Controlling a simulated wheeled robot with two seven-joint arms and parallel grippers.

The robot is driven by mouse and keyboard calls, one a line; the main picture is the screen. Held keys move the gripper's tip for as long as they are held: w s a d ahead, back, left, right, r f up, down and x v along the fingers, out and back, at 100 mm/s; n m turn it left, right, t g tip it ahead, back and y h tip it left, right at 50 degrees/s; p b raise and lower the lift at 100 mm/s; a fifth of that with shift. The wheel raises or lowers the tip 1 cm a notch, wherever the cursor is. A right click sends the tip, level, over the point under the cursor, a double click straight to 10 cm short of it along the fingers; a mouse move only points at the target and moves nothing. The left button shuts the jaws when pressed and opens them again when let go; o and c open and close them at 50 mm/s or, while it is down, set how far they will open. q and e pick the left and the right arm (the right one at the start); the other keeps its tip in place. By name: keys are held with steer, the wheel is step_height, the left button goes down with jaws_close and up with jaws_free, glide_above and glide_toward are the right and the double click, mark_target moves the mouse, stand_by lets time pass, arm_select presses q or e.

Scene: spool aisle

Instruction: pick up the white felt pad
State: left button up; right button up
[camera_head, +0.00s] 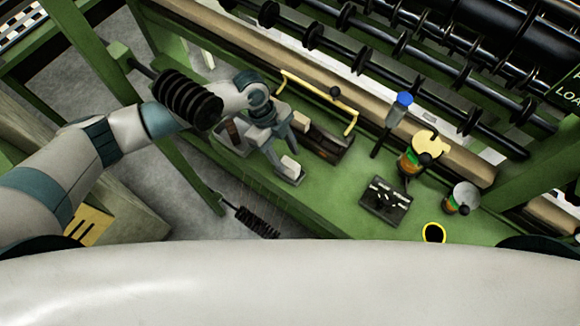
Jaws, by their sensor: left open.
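A small whitish block (290,164), perhaps the white felt pad, shows at the grey tray on the green bench; I cannot tell for sure that it is the pad. My left gripper (279,144) reaches in from the left and hangs over the tray, just up and left of this block. Its jaws are open and seem empty. The gripper hides part of the tray, and whether it touches the block is unclear. My right gripper is out of view.
A dark open box (327,146) and a yellow handle (318,97) lie right of the gripper.

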mark_target(290, 163)
arm_select(q)
steer(key=b+x, duration=0.2)
steer(key=x, duration=0.2)
steer(key=shift+s+f, duration=0.2)
steer(key=shift+f, duration=0.05)
jaws_close()
steer(key=shift+r, duration=0.15)
steer(key=shift+r+b, duration=0.5)
steer(key=shift+b, duration=0.1)
step_height(290, 163, up, 2)
steer(key=shift+r+b, duration=0.2)
steer(key=shift+b, duration=0.5)
steer(key=s+d+r+b, duration=0.4)
steer(key=d+r, duration=0.3)
steer(key=d, duration=0.3)
steer(key=shift+s+d+r, duration=0.15)
steer(key=shift+s+r, duration=0.05)
steer(key=shift+s, duration=0.6)
